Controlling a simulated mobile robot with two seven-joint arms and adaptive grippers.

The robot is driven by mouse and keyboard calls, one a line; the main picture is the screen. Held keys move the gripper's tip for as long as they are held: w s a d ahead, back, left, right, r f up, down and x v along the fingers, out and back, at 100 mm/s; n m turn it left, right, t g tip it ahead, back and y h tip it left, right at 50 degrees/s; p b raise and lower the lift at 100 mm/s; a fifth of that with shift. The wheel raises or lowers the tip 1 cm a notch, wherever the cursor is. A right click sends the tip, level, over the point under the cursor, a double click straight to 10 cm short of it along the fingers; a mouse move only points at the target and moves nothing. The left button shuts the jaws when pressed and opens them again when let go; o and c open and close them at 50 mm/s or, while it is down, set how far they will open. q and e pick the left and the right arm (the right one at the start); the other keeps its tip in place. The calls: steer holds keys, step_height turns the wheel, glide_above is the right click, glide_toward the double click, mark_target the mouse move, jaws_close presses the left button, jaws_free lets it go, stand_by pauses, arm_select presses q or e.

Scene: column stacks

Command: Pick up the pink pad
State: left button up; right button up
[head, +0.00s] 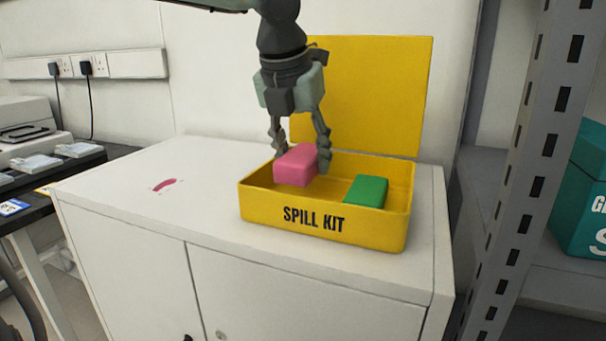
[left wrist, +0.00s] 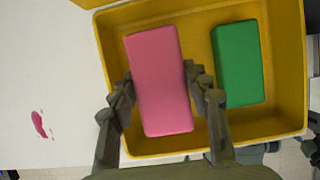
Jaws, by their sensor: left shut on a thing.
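The pink pad (head: 296,165) is a rounded block in the left part of the yellow spill kit box (head: 277,210). My left gripper (head: 299,150) comes down from above and is shut on the pad, one finger on each side. The left wrist view also shows the pad (left wrist: 160,80) between the two fingers (left wrist: 160,95). The pad's top stands above the box's front wall in the head view. Whether its underside touches the box floor is hidden. My right gripper is not in view.
A green pad (head: 366,190) lies in the right part of the box, apart from the pink one. The yellow lid (head: 385,95) stands open behind. A pink smear (head: 165,184) marks the white cabinet top (head: 130,215). A grey metal post (head: 525,130) rises at right.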

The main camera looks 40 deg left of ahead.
arm_select(q)
steer(key=s+a+r, duration=0.3)
steer(key=s+r, duration=0.4)
steer(key=s, duration=0.4)
steer(key=shift+s+b, duration=0.2)
steer(key=shift+b, duration=0.1)
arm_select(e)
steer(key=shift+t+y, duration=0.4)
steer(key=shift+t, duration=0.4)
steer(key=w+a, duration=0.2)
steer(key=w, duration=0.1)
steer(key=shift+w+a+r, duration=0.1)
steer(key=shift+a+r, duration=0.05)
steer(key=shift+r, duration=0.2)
